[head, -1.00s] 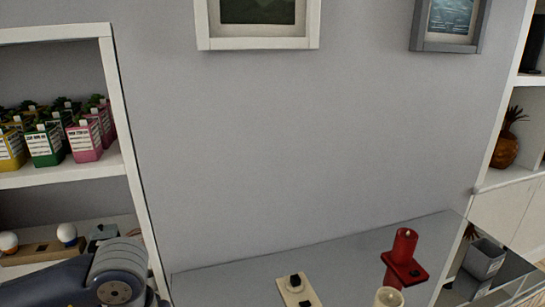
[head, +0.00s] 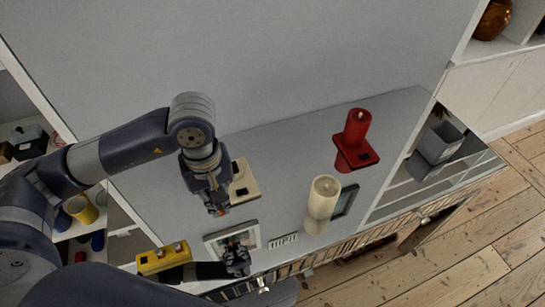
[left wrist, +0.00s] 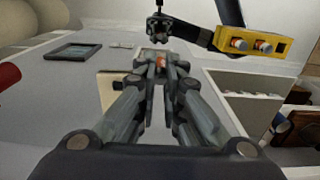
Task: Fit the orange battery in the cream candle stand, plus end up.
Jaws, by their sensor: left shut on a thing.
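My left gripper (head: 217,208) is shut on a small orange battery (head: 218,212), whose orange end shows between the fingertips. The battery also shows in the left wrist view (left wrist: 160,62). Which end is up cannot be seen. The cream candle stand (head: 246,186) lies on the grey top just behind and right of this gripper, partly hidden by it. In the left wrist view part of the stand (left wrist: 108,84) shows beside the fingers. My right gripper (head: 237,258) is at the front edge, at the end of a black bar joined to a yellow battery holder (head: 150,264); its jaws are unclear.
A red candle (head: 357,127) stands on a red base (head: 352,158) farther back. A white frame (head: 215,244) lies near the front edge. The grey top (head: 285,150) between is clear.

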